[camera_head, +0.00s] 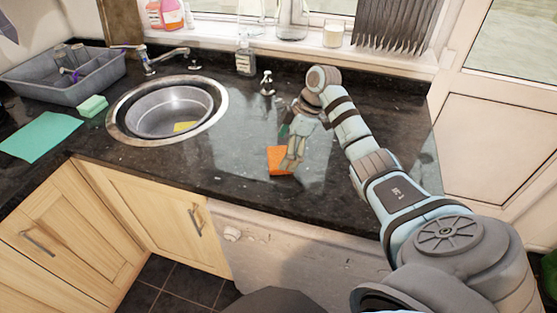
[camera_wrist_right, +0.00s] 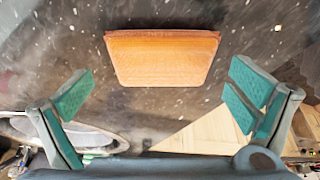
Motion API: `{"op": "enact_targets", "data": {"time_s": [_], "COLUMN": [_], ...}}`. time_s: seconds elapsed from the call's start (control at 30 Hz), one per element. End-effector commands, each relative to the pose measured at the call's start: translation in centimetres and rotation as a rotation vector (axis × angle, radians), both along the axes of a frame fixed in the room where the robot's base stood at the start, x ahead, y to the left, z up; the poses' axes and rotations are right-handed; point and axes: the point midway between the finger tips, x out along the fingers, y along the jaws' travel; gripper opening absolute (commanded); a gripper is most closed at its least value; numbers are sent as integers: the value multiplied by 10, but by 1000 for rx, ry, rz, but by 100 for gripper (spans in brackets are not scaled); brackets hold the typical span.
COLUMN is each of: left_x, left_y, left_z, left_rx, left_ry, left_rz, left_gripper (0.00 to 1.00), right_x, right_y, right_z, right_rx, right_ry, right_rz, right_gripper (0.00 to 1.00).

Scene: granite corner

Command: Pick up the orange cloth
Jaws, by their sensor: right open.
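The orange cloth (camera_head: 275,157) lies on the dark granite counter, right of the sink and near the counter's front edge. It is a small folded-looking block, partly hidden by my right gripper in the head view. In the right wrist view the orange cloth (camera_wrist_right: 162,57) lies ahead of the fingers, roughly centred between them. My right gripper (camera_head: 291,166) points down beside and over the cloth. In the wrist view my right gripper (camera_wrist_right: 160,100) has its green-padded fingers wide apart with nothing between them. My left gripper is not in view.
A round sink (camera_head: 168,107) with a yellow item inside is to the left. A soap dispenser (camera_head: 266,84) and a bottle (camera_head: 245,58) stand behind the gripper. A green sponge (camera_head: 93,106), a teal cloth (camera_head: 40,136) and a grey rack (camera_head: 62,82) are far left. Counter around the cloth is clear.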

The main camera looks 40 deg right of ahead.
Motion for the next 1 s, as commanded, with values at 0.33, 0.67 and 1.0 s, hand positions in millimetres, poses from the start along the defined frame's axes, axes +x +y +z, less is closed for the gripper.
{"op": "enact_targets", "data": {"time_s": [0.33,0.67,1.0], "left_x": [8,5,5], "left_y": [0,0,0], "left_z": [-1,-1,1], "left_rx": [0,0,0], "left_ry": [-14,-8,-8], "left_rz": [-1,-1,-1], "left_gripper": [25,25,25], "right_x": [4,5,5], "right_y": [6,6,6], "right_z": [-16,-16,-3], "right_rx": [-1,0,-1], "right_ry": [-2,-2,-4], "right_rz": [0,1,1], "right_gripper": [97,51,51]}}
